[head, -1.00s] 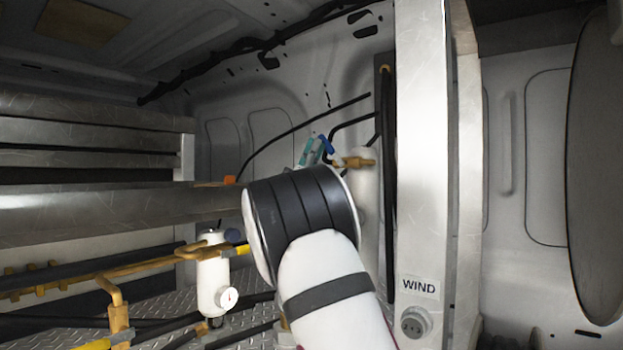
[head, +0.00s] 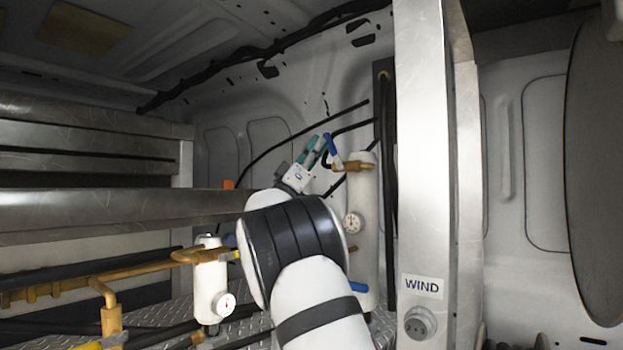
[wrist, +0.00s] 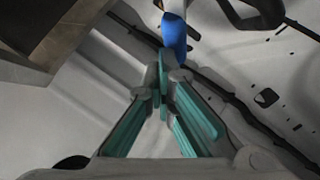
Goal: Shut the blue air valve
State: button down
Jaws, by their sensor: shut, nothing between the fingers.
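A blue valve handle (head: 332,150) stands steeply, tilted a little to the left, on a brass fitting (head: 352,166) at the top of a white cylinder (head: 364,200). It also shows as a blue lever (wrist: 175,36) at the top of the wrist view. My gripper (head: 321,142), with teal finger pads, is shut and empty just left of the handle. In the wrist view its fingertips (wrist: 164,68) meet just below the blue lever's end. I cannot tell whether they touch it. My arm hides part of the area below.
A second blue handle (head: 358,287) sits low on the same cylinder, below a gauge (head: 353,223). A metal post (head: 425,150) labelled WIND stands to the right. A metal beam (head: 120,214) and another white cylinder (head: 210,285) are to the left. Black hoses run behind.

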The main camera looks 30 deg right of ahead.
jog(key=shift+s+d+r+m+g+y, duration=0.1)
jog(key=shift+s+m+g+y, duration=0.1)
jog(key=shift+m+g, duration=0.75)
jog(key=shift+s+d+r+m+g+y, duration=0.1)
jog(key=shift+s+m+g+y, duration=0.1)
jog(key=shift+m+g, duration=0.75)
jog(key=shift+s+d+r, duration=0.1)
jog(key=shift+s+r, duration=0.1)
jog(key=shift+s, duration=0.1)
dwell(0.4)
jog(key=shift+f, duration=0.1)
dwell(0.5)
